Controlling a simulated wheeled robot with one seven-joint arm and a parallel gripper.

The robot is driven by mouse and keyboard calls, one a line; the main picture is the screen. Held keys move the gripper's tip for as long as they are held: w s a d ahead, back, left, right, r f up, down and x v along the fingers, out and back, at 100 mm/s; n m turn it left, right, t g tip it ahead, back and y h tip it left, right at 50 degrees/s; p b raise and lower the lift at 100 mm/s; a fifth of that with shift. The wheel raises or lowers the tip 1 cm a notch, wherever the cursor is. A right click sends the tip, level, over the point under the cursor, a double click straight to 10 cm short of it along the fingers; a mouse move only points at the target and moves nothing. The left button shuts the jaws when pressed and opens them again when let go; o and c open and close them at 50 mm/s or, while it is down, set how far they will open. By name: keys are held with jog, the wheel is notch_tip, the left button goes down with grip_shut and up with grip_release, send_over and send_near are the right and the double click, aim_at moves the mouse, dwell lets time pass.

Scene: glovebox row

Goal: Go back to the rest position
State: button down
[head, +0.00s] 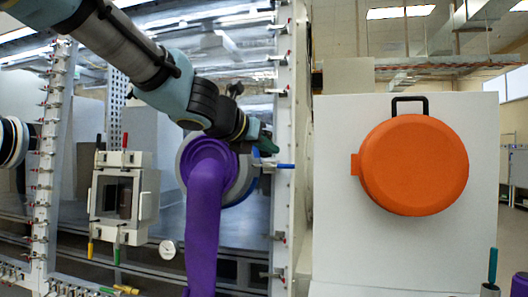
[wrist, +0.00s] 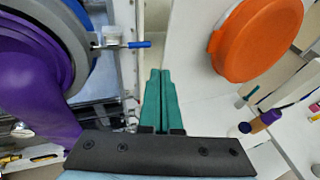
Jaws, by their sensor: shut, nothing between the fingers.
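My gripper (head: 267,146) is raised in front of the glovebox row in the head view, at the end of my arm reaching in from the upper left. In the wrist view its two green fingers (wrist: 160,75) lie side by side, closed, with nothing between them. The fingertips are near a blue-handled latch (head: 283,166) on the glovebox frame; I cannot tell whether they touch. The latch also shows in the wrist view (wrist: 137,44), left of and beyond the fingertips.
A purple glove (head: 205,215) hangs from a round port beneath my gripper. An orange round door (head: 413,165) with a black handle is on the white panel (head: 335,240) to the right. A small white chamber (head: 122,198) is at the left. Bottles stand on the white surface at lower right.

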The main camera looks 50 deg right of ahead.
jog(key=w+a+f+m+t+y+p, duration=0.1)
jog(key=w+a+f+m+t+y, duration=0.3)
jog(key=w+a+f, duration=0.6)
jog(key=w+a+f+m+g+y+p, duration=0.1)
jog(key=w+a+f+m+y, duration=0.3)
jog(key=w+a+f, duration=0.65)
jog(key=a+f+m+y, duration=0.1)
jog(key=a+f+m, duration=0.2)
jog(key=a, duration=0.6)
jog(key=a+f+m+y, duration=0.1)
jog(key=a+f+m, duration=0.2)
jog(key=a, duration=0.6)
jog(key=s+a+f+m+g+y, duration=0.1)
jog(key=s+a+f+m+y, duration=0.1)
jog(key=a, duration=0.7)
jog(key=s+a+f+m+g+y+p, duration=0.1)
jog(key=s+a+f+m, duration=0.3)
jog(key=a, duration=0.5)
jog(key=shift+s+a+f+m+g+y, duration=0.15)
jog(key=shift+s+a+m+g+y, duration=0.2)
jog(key=shift+y, duration=0.25)
